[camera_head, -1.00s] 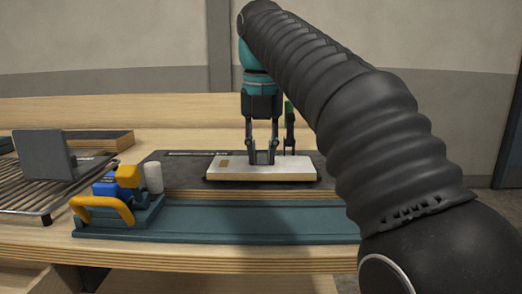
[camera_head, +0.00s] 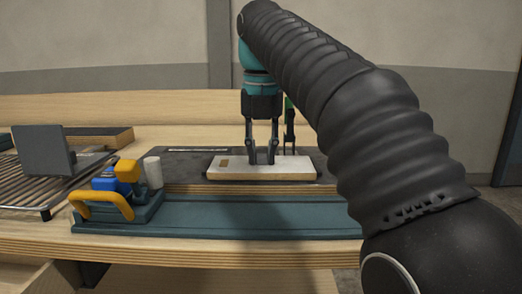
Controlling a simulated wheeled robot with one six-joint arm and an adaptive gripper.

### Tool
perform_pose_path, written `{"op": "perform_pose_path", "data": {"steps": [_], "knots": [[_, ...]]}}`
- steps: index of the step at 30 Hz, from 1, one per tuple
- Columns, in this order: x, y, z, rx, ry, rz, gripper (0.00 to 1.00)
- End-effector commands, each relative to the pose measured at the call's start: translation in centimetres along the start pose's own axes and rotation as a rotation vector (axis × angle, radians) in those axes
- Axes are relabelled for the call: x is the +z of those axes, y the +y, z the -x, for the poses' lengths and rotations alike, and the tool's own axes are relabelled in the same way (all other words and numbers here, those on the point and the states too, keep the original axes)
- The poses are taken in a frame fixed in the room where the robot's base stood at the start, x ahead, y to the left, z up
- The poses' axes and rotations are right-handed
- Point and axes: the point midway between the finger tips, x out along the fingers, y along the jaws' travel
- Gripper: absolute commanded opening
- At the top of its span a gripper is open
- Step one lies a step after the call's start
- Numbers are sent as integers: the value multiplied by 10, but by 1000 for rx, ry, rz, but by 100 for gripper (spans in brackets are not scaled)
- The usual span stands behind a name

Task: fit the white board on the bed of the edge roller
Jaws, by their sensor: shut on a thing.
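The white board (camera_head: 240,169) is a flat pale slab with a small brown patch near its left end. It is over the dark mat on the bench, level as far as I can see; I cannot tell whether it still touches the mat. My gripper (camera_head: 261,160) points down and is shut on the white board, near its middle. The edge roller (camera_head: 150,218) is in front, with a long teal bed (camera_head: 250,216), a yellow handle and a blue and yellow head at its left end. The bed is bare; my arm hides its right end.
The dark mat (camera_head: 185,175) lies behind the bed. A small white cylinder (camera_head: 153,172) stands behind the roller head. A slatted rack (camera_head: 35,189) with a grey upright panel (camera_head: 44,151) is at the left. A dark-topped wooden block (camera_head: 100,138) lies behind it.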

Motion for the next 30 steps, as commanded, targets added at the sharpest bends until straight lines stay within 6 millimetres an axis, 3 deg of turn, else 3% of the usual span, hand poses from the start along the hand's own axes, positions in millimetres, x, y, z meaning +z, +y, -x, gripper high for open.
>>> {"op": "perform_pose_path", "data": {"steps": [1, 2, 3, 5, 6, 16, 22, 30], "knots": [[0, 0, 0, 0, -1, 0, 0], [0, 0, 0, 0, -1, 0, 27], [0, 0, 0, 0, -1, 0, 37], [0, 0, 0, 0, -1, 0, 52], [0, 0, 0, 0, 0, 0, 54], [1, 0, 4, 0, 0, 0, 54], [4, 0, 29, 0, -1, 0, 54], [8, 0, 42, 0, 0, -1, 54]]}}
